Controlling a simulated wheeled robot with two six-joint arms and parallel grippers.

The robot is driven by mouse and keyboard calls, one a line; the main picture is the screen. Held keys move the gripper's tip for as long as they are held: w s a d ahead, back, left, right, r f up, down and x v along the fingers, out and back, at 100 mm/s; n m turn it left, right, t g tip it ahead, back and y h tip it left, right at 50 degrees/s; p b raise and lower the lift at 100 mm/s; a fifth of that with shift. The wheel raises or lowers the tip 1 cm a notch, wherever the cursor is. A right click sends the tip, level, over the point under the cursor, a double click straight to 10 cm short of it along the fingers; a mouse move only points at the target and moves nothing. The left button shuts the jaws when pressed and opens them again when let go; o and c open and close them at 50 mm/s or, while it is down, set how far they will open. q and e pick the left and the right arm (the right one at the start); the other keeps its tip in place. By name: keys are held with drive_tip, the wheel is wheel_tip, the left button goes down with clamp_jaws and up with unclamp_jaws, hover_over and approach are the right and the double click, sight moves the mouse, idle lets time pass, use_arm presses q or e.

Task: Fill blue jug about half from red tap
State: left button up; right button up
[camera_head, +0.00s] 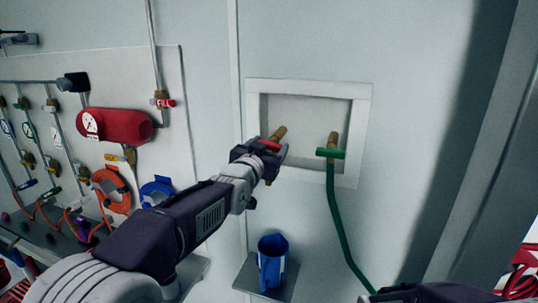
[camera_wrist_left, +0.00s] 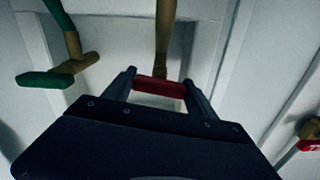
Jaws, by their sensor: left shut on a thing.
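The red tap handle (camera_head: 267,145) sits on a brass tap in the left part of a white wall recess. My left gripper (camera_head: 276,149) is at it, and its jaws are shut on the red handle. In the left wrist view the red handle (camera_wrist_left: 158,87) lies between the two fingers (camera_wrist_left: 160,88), with the brass pipe behind it. The blue jug (camera_head: 272,262) stands upright on a small grey shelf (camera_head: 252,277) below the recess. The tap's outlet is mostly hidden by my gripper, and I cannot see any water. My right gripper is not clearly visible.
A green-handled tap (camera_head: 330,153) with a green hose (camera_head: 342,225) stands right of the red one. A panel at left carries a red tank (camera_head: 116,124), gauges, valves and hose reels. The wall between recess and jug is clear.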

use_arm(q)
drive_tip(key=shift+n+b, duration=0.5)
drive_tip(key=shift+n, duration=0.3)
drive_tip(key=shift+r, duration=0.1)
drive_tip(key=o, duration=1.4)
drive_tip(key=shift+c, duration=0.2)
drive_tip(key=shift+s, duration=0.1)
